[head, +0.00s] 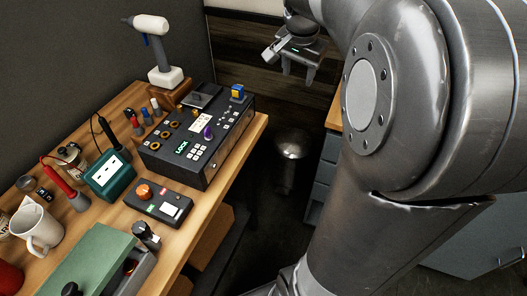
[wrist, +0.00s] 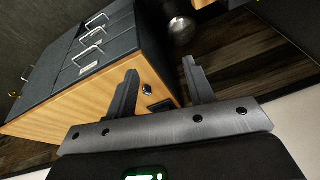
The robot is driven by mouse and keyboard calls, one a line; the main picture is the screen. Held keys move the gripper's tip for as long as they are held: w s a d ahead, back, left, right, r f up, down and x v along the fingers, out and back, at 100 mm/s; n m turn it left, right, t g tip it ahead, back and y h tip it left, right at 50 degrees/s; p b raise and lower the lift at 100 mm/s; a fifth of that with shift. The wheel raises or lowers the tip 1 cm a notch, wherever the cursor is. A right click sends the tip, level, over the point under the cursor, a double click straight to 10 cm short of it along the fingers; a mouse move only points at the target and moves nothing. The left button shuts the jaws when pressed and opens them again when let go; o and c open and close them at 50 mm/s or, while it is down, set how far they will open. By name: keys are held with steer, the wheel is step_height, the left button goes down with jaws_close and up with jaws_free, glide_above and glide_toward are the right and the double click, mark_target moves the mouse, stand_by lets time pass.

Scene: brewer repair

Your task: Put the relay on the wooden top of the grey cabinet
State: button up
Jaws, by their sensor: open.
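My gripper (head: 296,74) hangs in the upper middle of the head view, open, with nothing between its fingers. In the wrist view its fingers (wrist: 159,70) are spread apart near one end of the grey cabinet (wrist: 92,48). The cabinet's wooden top (wrist: 75,108) is partly hidden by the left finger. Small dark items (wrist: 147,89) show on the wood beside that finger; I cannot tell what they are. In the head view a small blue and yellow block (head: 238,92), possibly the relay, sits on the far right corner of the black console (head: 205,143).
The wooden bench (head: 130,218) holds a teal meter (head: 106,174), a white jug (head: 37,228), a box with an orange button (head: 158,203) and a white tool (head: 158,48). A round metal bin (head: 291,150) stands on the floor. My arm hides much of the right side.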

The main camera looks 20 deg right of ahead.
steer(key=s+a+f+n+t+y, duration=0.1)
steer(key=s+a+f+n+t, duration=0.2)
steer(key=s+a+n, duration=0.8)
steer(key=s+a, duration=0.6)
steer(key=s, duration=0.1)
steer(key=shift+s+f+y, duration=0.2)
steer(key=shift+s+y, duration=0.15)
steer(key=shift+y, duration=0.05)
